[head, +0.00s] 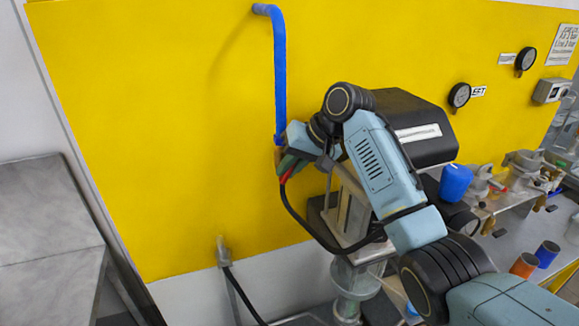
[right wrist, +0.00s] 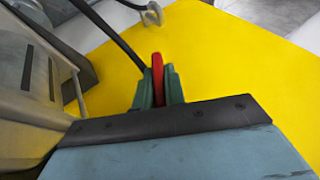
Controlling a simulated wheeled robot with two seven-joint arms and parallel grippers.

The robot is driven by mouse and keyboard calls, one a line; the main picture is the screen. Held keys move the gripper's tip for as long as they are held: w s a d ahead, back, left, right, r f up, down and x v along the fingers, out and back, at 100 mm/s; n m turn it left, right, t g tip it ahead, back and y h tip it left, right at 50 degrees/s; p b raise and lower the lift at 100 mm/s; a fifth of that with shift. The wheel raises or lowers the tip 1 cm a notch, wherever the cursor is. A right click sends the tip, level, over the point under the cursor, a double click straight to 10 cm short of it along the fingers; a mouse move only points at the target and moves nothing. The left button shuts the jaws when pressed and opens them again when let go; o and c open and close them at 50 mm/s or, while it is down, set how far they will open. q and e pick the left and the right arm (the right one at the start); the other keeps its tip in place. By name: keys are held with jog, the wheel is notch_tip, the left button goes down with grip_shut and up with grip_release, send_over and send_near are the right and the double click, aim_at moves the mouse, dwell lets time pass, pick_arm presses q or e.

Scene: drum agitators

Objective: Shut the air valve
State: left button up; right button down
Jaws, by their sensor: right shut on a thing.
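The air valve's red handle (head: 286,176) shows at the lower end of the blue pipe (head: 280,75), in front of the yellow wall. My right gripper (head: 287,168) is at the handle, with its green fingers around it. In the right wrist view the red handle (right wrist: 157,72) stands between the two green fingers of my right gripper (right wrist: 158,88), which is shut on it. The valve body is mostly hidden behind my gripper. My left gripper is not in view.
A black hose (head: 295,213) runs down below the valve. An agitator machine with a dark motor housing (head: 430,125) stands close behind my right arm. A blue cup (head: 456,182) and two gauges (head: 459,95) are at the right. The yellow wall (head: 130,120) at left is clear.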

jog(key=c, duration=1.5)
grip_release()
jog(key=shift+o, duration=0.2)
jog(key=b+v, duration=0.2)
jog(key=v, duration=1.1)
jog(key=shift+r+b, duration=0.25)
jog(key=shift+b, duration=0.05)
jog(key=shift+d, duration=0.1)
